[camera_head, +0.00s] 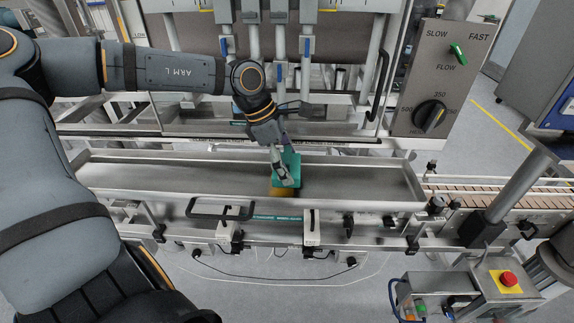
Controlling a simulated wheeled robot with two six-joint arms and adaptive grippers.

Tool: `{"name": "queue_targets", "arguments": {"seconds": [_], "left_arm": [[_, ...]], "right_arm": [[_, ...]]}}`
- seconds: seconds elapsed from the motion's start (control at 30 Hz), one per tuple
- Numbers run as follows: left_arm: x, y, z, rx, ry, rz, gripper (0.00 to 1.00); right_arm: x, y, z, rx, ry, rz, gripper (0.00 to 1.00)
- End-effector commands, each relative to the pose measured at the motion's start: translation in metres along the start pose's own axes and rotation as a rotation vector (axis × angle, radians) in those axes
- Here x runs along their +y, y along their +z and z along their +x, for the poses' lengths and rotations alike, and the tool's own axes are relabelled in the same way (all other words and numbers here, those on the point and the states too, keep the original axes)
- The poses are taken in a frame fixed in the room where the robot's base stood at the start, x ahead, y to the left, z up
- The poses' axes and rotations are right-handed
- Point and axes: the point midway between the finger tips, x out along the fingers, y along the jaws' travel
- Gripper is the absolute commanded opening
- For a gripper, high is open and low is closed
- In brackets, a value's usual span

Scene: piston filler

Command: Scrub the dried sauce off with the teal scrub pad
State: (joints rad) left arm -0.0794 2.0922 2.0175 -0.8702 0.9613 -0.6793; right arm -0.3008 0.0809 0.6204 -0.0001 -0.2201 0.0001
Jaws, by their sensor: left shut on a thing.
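My left gripper (283,170) reaches down from above into the long steel tray (365,180). It is shut on the teal scrub pad (292,163), which is low over the middle of the tray. An orange-brown patch (284,192), which looks like the dried sauce, shows just below the pad near the tray's front side. The pad and gripper hide part of this area, so I cannot tell whether the pad touches the patch. My right gripper is not in view.
Filler nozzles (280,75) hang behind the tray. A control panel (432,80) with a green switch and black dial stands at right. A conveyor (510,195) runs off right. A box with a red button (508,279) is at lower right. The tray's left and right stretches are clear.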

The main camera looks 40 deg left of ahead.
Motion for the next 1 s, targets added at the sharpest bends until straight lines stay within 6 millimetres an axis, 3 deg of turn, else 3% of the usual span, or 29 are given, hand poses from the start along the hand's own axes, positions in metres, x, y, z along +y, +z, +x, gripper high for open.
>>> {"name": "queue_targets", "arguments": {"seconds": [0.47,1.0], "left_arm": [[-0.003,0.02,-0.042,-0.001,0.005,-0.009,0.59],[-0.003,0.02,-0.043,-0.001,0.006,-0.011,0.59]], "right_arm": [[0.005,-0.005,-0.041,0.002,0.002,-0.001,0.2],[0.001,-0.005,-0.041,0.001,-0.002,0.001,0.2]]}}
